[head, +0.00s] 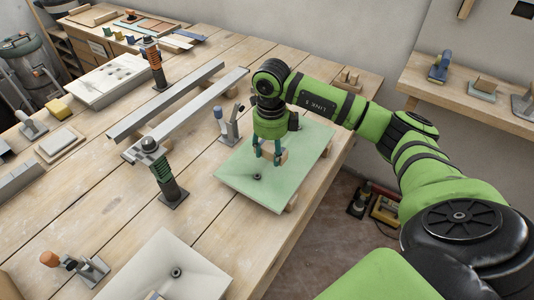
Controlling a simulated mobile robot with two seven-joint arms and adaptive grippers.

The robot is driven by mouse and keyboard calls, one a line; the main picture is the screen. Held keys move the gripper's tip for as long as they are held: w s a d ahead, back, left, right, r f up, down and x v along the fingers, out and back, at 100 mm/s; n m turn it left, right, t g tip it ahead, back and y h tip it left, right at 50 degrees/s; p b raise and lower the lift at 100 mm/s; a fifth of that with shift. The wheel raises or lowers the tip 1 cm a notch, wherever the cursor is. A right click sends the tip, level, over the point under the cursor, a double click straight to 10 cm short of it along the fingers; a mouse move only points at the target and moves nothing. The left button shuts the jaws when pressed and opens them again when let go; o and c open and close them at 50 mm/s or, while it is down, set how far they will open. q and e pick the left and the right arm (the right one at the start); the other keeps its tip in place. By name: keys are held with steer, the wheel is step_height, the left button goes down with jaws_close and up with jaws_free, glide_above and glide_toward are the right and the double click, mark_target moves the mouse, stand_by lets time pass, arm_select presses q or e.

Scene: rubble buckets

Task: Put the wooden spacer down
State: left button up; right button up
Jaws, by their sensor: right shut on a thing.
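My right gripper (268,158) points down over the pale green panel (240,185) on the workbench. It is shut on the wooden spacer (283,156), a small tan block that is partly hidden by the fingers. The spacer is low over the panel; I cannot tell whether it touches it. The panel has a dark round fitting near its front and rests on wooden blocks (291,201) at its right edge. My left gripper is not in view.
Grey metal rails (190,110) and a spring post (165,178) stand left of the panel. A toggle clamp (228,127) stands by its back left edge. A pale panel (160,265) lies at the front. Bare bench top lies between the two panels.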

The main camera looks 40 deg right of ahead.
mark_target(267, 158)
steer(key=shift+w+a+f, duration=0.2)
steer(key=shift+w+f, duration=0.2)
steer(key=shift+w, duration=0.25)
step_height(267, 158, down, 3)
steer(key=shift+f+p, duration=0.1)
steer(key=shift+p, duration=0.75)
steer(key=shift+f, duration=0.45)
steer(key=shift+f, duration=0.1)
steer(key=o, duration=1.1)
steer(key=shift+o, duration=0.2)
